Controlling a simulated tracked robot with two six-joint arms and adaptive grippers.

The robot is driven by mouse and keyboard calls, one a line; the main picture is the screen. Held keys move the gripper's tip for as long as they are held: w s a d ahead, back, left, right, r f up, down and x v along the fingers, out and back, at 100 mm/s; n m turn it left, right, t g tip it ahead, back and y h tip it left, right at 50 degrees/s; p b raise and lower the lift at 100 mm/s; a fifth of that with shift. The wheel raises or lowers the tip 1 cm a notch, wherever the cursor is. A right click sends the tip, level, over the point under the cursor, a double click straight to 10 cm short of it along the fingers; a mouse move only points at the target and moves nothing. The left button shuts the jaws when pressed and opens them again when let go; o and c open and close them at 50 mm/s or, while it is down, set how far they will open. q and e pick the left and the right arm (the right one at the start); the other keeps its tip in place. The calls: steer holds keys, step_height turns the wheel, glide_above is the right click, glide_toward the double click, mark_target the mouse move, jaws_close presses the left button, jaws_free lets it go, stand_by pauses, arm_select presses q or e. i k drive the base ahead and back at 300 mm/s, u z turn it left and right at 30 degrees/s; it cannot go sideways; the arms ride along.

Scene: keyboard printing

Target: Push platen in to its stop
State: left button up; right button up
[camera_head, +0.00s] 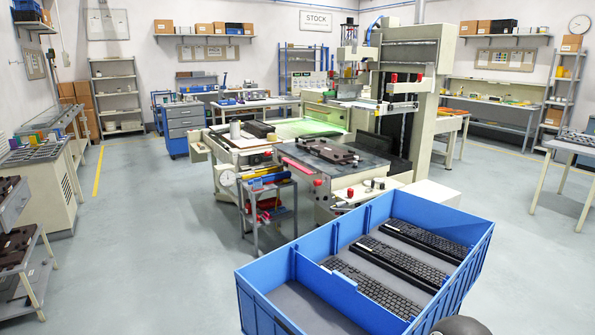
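The platen (365,167) is a flat dark grey plate at the front of the large beige printing machine (413,60). It sits out in front of the machine's upright column. A dark brown fixture (328,151) lies on top of it. A green-lit area (305,127) shows behind the platen, under the print head. I cannot tell how far the platen is from its stop. Neither of my grippers is in view, and nothing visible touches the platen.
A blue crate (262,312) with keyboards (372,287) in compartments fills the near right; its nearest compartment is empty. A small grey tool cart (262,187) stands left of the machine's front. The floor (150,230) at left is clear.

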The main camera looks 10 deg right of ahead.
mark_target(307, 166)
steer(key=k, duration=1.15)
steer(key=u, duration=0.35)
steer(key=i, duration=1.75)
steer(key=u, duration=0.3)
steer(key=i, duration=2.65)
steer(key=z, duration=0.3)
steer(key=i, duration=1.4)
steer(key=z, duration=0.8)
steer(key=i, duration=1.15)
steer(key=z, duration=0.95)
